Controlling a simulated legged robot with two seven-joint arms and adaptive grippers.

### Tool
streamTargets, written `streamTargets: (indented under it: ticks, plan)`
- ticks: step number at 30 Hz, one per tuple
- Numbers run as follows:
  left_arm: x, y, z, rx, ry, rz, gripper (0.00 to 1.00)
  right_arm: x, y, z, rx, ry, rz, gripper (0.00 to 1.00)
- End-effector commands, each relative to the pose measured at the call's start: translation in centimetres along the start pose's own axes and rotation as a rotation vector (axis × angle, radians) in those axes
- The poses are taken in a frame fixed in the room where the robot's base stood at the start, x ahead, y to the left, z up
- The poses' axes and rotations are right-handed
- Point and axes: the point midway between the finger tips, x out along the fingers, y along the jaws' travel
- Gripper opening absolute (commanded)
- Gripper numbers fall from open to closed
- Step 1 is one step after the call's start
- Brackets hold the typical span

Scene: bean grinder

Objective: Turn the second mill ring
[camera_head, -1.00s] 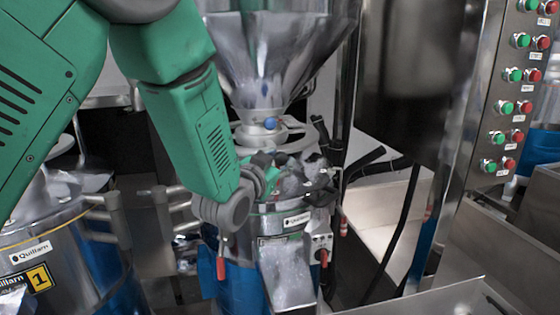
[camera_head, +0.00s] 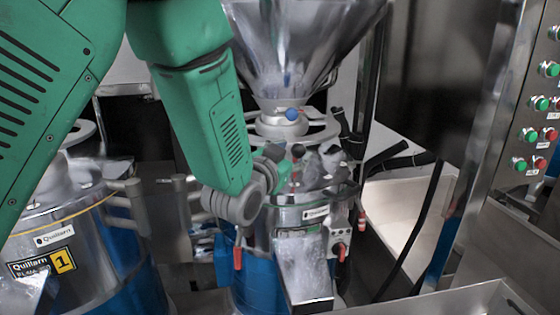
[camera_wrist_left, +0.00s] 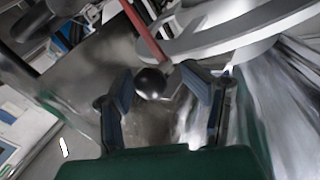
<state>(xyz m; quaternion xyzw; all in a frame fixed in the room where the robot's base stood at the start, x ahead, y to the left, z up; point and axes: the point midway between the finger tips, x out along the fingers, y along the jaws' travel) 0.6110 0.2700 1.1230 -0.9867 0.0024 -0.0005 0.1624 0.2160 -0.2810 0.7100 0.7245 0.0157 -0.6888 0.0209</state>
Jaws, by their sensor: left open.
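The second mill (camera_head: 300,215) stands at the centre of the head view, with a metal body, blue base and clear hopper (camera_head: 290,50) on top. Its pale grey ring (camera_head: 325,132) surrounds the neck under the hopper and also shows at the upper right of the left wrist view (camera_wrist_left: 235,38). My left gripper (camera_head: 292,172) is at the mill's upper part, below the ring, partly hidden by my green arm. In the left wrist view its fingers (camera_wrist_left: 163,84) are open, with a dark ball knob (camera_wrist_left: 150,83) between them. Contact with the knob is unclear. My right gripper is not in view.
The first mill (camera_head: 75,235), with a yellow label, stands at the left. Black hoses (camera_head: 400,158) and a steel cabinet with green and red buttons (camera_head: 535,125) are at the right. A metal chute (camera_head: 303,268) projects from the second mill's front.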

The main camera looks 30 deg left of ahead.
Motion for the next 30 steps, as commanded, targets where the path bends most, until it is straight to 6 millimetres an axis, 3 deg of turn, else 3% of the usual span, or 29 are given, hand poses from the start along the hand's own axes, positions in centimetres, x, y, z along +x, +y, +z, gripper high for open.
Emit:
streamTargets:
  ticks: [9, 15, 30]
  plan:
    - [-6.8, -0.1, 0.0, -0.001, 0.001, 0.0, 0.48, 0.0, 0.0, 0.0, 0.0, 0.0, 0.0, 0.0]
    - [-9.3, -0.2, 0.0, -0.002, 0.003, -0.002, 0.48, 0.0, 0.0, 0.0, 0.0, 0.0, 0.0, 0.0]
    - [-9.9, -0.2, 0.0, -0.002, 0.005, -0.002, 0.48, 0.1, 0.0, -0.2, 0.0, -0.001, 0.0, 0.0]
